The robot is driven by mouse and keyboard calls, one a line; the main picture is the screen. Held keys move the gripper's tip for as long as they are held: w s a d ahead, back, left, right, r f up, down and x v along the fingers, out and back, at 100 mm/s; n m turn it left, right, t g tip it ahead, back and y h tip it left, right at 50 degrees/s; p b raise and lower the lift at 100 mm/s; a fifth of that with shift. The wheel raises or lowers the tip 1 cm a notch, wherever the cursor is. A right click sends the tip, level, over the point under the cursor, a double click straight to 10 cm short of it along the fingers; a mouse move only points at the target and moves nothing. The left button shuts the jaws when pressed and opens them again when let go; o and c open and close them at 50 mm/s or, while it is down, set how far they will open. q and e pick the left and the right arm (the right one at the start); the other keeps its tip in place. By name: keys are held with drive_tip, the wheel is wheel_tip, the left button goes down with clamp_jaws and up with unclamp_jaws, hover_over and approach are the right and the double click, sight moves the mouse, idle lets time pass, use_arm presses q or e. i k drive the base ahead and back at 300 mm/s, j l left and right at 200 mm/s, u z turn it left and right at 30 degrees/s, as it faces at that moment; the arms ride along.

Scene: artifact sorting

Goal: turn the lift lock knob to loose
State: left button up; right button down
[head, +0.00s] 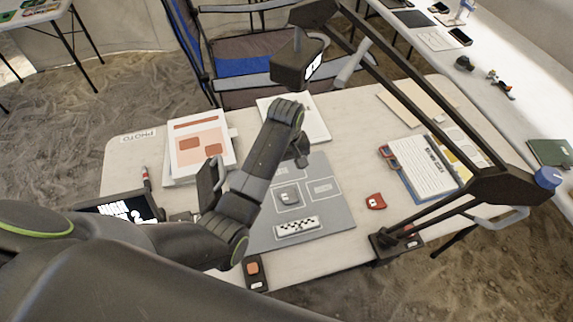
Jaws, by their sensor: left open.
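A blue knob (547,177), which looks like the lift lock knob, sits at the outer right end of a black two-bar arm (440,125). Its turn setting cannot be read from here. My left gripper (302,158) is open over the back of the grey mat, far to the left of the knob, and is not touching it. My left forearm partly hides the gripper and the mat. My right gripper is not in view.
The table (345,185) holds a grey mat (335,215) with a checkered scale bar (296,226), printed sheets (200,145), a red item (375,201) and a clipboard (425,165). The black arm's lamp-like head (296,62) hangs behind my left gripper. A folding chair stands beyond the table.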

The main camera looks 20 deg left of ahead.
sight(548, 178)
drive_tip(key=k+l, duration=0.2)
drive_tip(key=k, duration=0.3)
drive_tip(key=k+l, duration=0.25)
drive_tip(key=k, duration=0.2)
